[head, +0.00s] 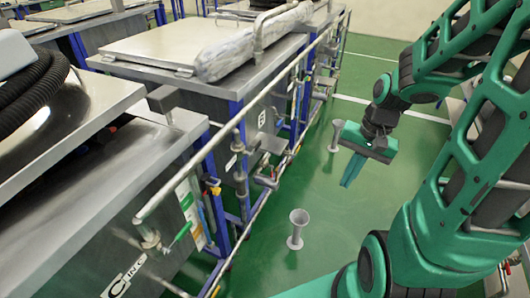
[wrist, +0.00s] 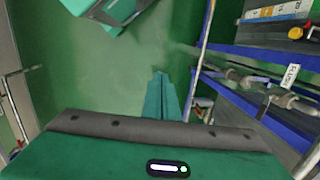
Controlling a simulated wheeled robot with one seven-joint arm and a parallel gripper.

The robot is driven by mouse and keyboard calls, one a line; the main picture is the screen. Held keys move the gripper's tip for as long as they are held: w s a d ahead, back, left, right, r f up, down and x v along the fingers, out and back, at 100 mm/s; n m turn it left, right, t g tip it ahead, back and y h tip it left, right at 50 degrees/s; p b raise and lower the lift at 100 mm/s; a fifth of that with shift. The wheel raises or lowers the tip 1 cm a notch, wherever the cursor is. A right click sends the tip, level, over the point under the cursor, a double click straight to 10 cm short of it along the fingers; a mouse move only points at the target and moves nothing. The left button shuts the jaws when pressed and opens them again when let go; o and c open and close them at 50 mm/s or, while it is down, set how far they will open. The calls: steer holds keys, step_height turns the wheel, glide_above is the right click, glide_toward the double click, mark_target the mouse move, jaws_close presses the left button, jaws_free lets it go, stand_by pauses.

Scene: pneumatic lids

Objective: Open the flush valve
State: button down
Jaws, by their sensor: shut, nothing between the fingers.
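A white tag that seems to read "FLUSH" (wrist: 292,76) hangs at the right of the wrist view, beside grey pipe fittings (wrist: 285,101) on a blue-framed unit. These fittings may belong to the flush valve; its handle is not clear. In the head view, small valve fittings (head: 266,180) sit low on the side of the middle unit, too small to identify surely. My gripper (head: 349,180) is shut and empty, hanging over the green floor to the right of the units and apart from them. Its fingers (wrist: 161,82) lie together in the wrist view.
A metal funnel-topped stand (head: 296,230) is on the floor by the units, another (head: 336,135) farther back. A long pipe rail (head: 262,103) runs along the unit fronts. A yellow knob (wrist: 296,33) shows at upper right in the wrist view. Open green floor (head: 330,215) lies beneath my gripper.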

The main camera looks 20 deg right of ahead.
mark_target(258, 146)
steer(key=w+a+f+m+t+y, duration=0.3)
steer(key=w+f+m+t+y, duration=0.1)
steer(key=w+m, duration=0.5)
steer(key=w+a+f+m+t+y, duration=0.4)
steer(key=w+m, duration=0.4)
steer(key=w, duration=0.2)
steer(key=shift+w+f+m+t, duration=0.4)
steer(key=shift+f+t, duration=0.3)
steer(key=shift+t, duration=0.1)
steer(key=shift+a, duration=0.15)
steer(key=x, duration=1)
steer(key=shift+r, duration=2.05)
steer(key=shift+s+r, duration=0.1)
